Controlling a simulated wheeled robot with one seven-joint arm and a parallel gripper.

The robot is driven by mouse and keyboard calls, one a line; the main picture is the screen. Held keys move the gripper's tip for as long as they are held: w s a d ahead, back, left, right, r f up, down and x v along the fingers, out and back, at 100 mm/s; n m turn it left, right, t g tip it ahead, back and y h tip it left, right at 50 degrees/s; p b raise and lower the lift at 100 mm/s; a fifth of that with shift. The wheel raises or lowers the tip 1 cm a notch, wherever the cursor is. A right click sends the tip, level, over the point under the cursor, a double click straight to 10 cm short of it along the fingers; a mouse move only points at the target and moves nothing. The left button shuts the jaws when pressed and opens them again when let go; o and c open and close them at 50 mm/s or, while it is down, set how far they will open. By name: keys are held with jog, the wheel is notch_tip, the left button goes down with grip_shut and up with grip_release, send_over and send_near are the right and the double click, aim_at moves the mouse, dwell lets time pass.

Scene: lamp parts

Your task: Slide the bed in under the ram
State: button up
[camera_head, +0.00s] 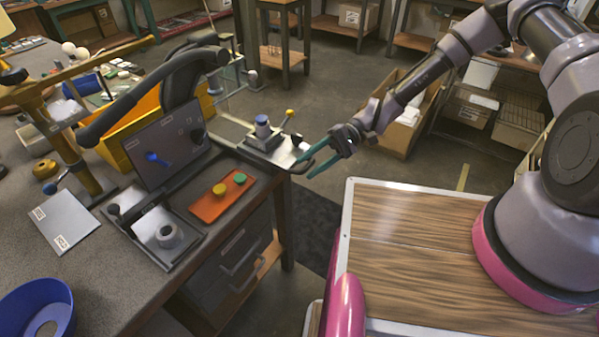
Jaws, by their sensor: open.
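A dark press-like machine with a thick curved arm (165,90) stands on the workbench at left. Its grey upright panel (165,148) carries a blue lever. In front of the panel is what looks like the bed (151,222), a bright metal plate in a dark frame with a grey ring (169,236) on it. The bed sits out in front of the panel. I cannot make out the ram clearly. My gripper (308,167) has teal fingers, is open and empty, and hangs off the bench's right edge, well right of the bed.
An orange control plate (222,198) with yellow and green buttons lies right of the bed. A small fixture with a blue-topped cylinder (263,128) stands at the bench corner near my gripper. A yellow bin (125,125), brass lamp stand (72,150) and blue bowl (38,306) crowd the left.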

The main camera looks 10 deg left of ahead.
aim_at(305, 171)
jog(key=shift+x, duration=2.15)
grip_shut()
jog(key=shift+s+d+f, duration=0.1)
jog(key=shift+d+f, duration=0.05)
